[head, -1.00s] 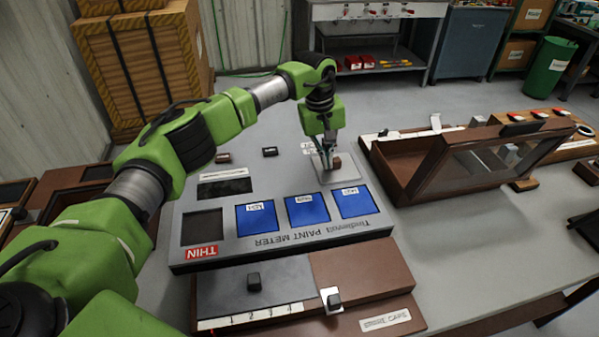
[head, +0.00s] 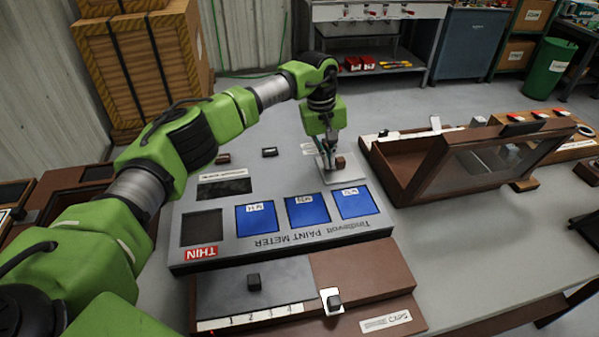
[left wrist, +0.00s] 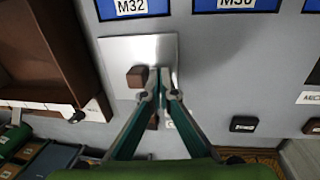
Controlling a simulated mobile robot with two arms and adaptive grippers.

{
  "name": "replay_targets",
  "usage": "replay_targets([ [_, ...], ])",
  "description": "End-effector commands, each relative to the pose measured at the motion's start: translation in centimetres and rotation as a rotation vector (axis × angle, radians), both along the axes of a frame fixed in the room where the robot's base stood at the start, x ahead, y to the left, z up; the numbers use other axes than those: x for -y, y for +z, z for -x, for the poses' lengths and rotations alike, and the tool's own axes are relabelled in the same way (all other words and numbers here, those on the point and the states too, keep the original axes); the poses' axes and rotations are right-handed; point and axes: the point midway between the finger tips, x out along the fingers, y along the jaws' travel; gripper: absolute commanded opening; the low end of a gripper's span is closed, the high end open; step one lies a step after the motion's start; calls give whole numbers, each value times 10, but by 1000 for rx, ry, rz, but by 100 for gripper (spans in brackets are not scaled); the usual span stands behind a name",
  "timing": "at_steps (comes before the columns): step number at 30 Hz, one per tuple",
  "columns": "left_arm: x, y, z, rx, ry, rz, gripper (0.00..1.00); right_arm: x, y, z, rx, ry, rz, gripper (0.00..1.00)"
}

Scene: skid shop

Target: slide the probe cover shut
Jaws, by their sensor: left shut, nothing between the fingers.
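The probe cover looks to be the pale metal plate (head: 337,178) with a small brown knob (head: 341,162), at the back right of the grey paint meter (head: 232,242). In the left wrist view the plate (left wrist: 115,55) lies flat and its knob (left wrist: 137,77) stands beside the fingertips. My left gripper (head: 329,166) points down over the plate, shut and empty, on the left side of the knob in the head view. In the left wrist view its fingertips (left wrist: 160,72) are very close to the knob; I cannot tell if they touch. My right gripper is out of view.
A brown case with a tilted glass lid (head: 490,160) stands close on the right. Blue swatches (head: 306,210) lie in front of the plate.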

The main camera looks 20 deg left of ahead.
Motion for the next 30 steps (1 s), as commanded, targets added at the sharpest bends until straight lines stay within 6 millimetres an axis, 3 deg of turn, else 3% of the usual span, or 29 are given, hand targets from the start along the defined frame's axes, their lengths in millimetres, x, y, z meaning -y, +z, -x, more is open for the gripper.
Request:
replay_targets([
  [5, 0, 9, 0, 0, 0, 0, 0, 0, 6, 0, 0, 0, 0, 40],
  [24, -1, 74, 0, 0, 0, -1, 0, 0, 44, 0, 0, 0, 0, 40],
  [30, 0, 80, 1, -1, 0, 0, 0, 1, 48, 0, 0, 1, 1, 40],
])
